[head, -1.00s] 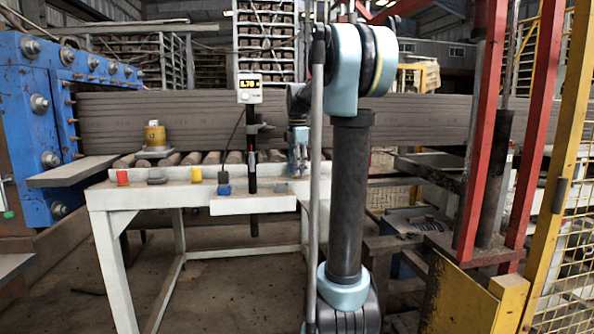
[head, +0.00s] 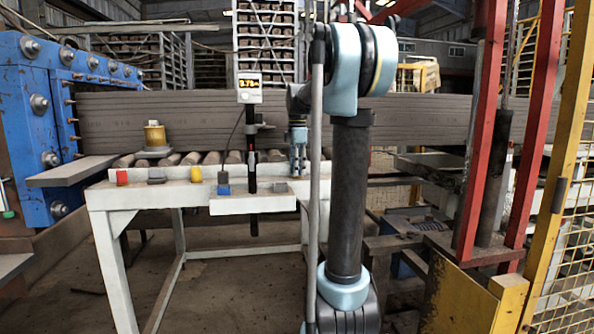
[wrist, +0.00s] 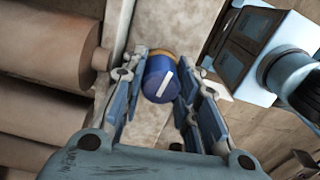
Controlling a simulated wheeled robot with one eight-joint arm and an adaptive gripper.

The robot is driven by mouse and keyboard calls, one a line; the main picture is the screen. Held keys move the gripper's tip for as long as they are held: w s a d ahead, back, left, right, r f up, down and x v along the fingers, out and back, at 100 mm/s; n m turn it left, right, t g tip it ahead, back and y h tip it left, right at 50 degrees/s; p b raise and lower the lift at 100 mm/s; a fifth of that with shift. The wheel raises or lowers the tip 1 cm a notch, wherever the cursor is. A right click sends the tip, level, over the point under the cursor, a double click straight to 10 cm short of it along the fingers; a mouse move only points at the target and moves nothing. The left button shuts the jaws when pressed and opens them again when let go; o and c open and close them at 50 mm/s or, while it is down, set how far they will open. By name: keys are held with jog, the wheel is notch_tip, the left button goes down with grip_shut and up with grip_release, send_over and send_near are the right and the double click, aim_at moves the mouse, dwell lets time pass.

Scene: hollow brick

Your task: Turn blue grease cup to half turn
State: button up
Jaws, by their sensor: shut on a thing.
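The blue grease cup (wrist: 158,82) shows in the wrist view as a round blue cap with a white line across its face. A tan or brass-coloured rim shows behind the cap. My gripper (wrist: 160,90) is shut on the cup, with one finger on each side. In the head view my gripper (head: 298,160) points down at the right part of the white roller table (head: 150,196). The cup cannot be made out there.
Rollers (wrist: 50,45) lie left of my gripper. A display on a black post (head: 249,88) stands left of my arm.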

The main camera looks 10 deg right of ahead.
jog(key=m, duration=0.4)
jog(key=shift+w, duration=0.15)
jog(key=m, duration=0.4)
jog(key=shift+m, duration=0.4)
jog(key=m, duration=0.4)
jog(key=shift+r+m, duration=0.1)
jog(key=shift+m, duration=0.2)
jog(key=m, duration=1.2)
jog(key=shift+m, duration=0.3)
jog(key=m, duration=0.4)
jog(key=shift+m, duration=2.2)
